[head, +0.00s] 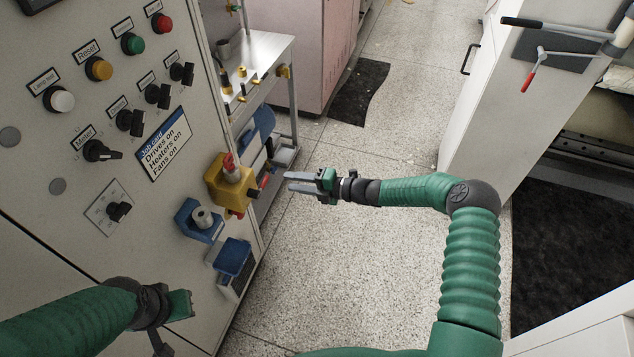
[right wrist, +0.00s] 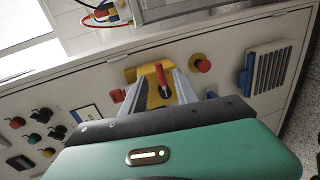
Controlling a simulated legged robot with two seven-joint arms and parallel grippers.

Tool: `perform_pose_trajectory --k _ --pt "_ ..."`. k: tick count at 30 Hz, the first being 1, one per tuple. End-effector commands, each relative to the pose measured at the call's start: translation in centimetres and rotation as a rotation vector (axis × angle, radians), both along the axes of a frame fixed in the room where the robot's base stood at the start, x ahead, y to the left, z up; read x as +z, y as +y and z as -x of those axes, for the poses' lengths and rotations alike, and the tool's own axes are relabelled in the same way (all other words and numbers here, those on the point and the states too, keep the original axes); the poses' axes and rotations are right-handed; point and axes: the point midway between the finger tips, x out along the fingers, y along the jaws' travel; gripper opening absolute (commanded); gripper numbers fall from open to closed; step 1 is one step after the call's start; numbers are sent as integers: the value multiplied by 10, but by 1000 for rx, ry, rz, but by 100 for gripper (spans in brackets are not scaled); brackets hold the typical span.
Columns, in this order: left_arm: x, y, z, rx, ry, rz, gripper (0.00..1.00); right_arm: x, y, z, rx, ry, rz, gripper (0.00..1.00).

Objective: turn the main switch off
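The main switch appears to be the yellow box (head: 229,186) with a red handle (head: 231,168) on the right edge of the grey control panel. In the right wrist view its yellow plate (right wrist: 151,76) and red handle (right wrist: 161,76) show between my two fingers. My right gripper (head: 288,182) is open and empty, to the right of the switch and apart from it, its fingers pointing at the panel. My left gripper (head: 172,325) is low at the left in front of the panel; its fingers are mostly hidden.
The panel (head: 60,200) carries several buttons, black knobs and a job card (head: 164,143). Blue sockets (head: 200,219) sit below the switch. A red mushroom button (right wrist: 203,65) is beside the switch in the right wrist view. A metal bench (head: 262,52) stands behind.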

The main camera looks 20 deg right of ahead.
Motion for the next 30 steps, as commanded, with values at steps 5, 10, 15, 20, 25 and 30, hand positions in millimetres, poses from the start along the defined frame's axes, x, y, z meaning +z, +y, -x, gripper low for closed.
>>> perform_pose_trajectory --k 5,10,15,20,25,30 --pt "6 0 0 0 0 0 0 10 -42 28 -4 1 2 36" --pt "8 0 0 0 0 0 0 15 -65 45 -1 1 0 36" --pt "8 0 0 0 0 0 0 16 -71 50 0 1 0 36" --pt "8 0 0 0 0 0 0 16 -71 50 0 1 0 36" --pt "8 0 0 0 0 0 0 16 -71 50 0 2 0 36" --pt "15 0 0 0 0 0 0 21 -45 69 136 -76 164 36"
